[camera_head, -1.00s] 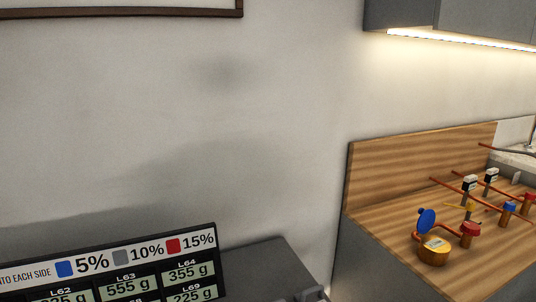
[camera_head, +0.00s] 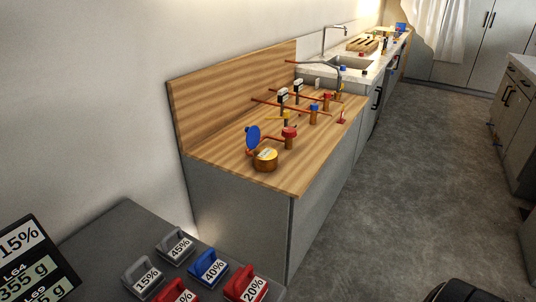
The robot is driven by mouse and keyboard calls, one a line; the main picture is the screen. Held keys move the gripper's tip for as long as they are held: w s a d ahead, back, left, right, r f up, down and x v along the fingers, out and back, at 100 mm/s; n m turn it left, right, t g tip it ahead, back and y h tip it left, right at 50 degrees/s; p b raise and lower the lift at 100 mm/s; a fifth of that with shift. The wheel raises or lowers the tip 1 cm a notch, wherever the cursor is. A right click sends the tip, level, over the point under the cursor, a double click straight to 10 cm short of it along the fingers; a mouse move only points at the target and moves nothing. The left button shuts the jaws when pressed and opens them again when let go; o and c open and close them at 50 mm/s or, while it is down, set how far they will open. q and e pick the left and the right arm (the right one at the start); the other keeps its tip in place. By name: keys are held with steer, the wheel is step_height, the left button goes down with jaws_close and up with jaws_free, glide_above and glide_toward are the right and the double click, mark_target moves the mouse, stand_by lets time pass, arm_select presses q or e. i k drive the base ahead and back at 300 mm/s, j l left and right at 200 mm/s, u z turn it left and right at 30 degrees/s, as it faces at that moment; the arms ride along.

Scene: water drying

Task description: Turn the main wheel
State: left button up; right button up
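A wooden-topped counter (camera_head: 222,149) along the wall carries an assembly of copper pipes (camera_head: 272,105) with several valves and caps. At its near end is a round brass-coloured pot (camera_head: 265,163) with a raised blue disc (camera_head: 253,137) beside it. A red-topped valve (camera_head: 289,137) stands just right of them, with a blue-topped valve (camera_head: 314,112) and another red-topped valve (camera_head: 327,98) farther back. A small yellow part (camera_head: 286,116) sits on the pipes. I cannot tell which of these is the main wheel. Neither gripper is in view.
A dark grey stand (camera_head: 115,228) in the near left holds several labelled weights, including a blue 40% one (camera_head: 209,268). A black display board (camera_head: 32,262) is at its left. A sink (camera_head: 351,63) lies beyond the wooden top. Grey floor (camera_head: 415,150) is clear to the right.

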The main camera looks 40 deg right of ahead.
mark_target(288, 132)
steer(key=k+l+z, duration=0.1)
steer(key=l+z, duration=0.25)
steer(key=l, duration=0.15)
steer(key=l+z, duration=0.4)
steer(key=l, duration=0.15)
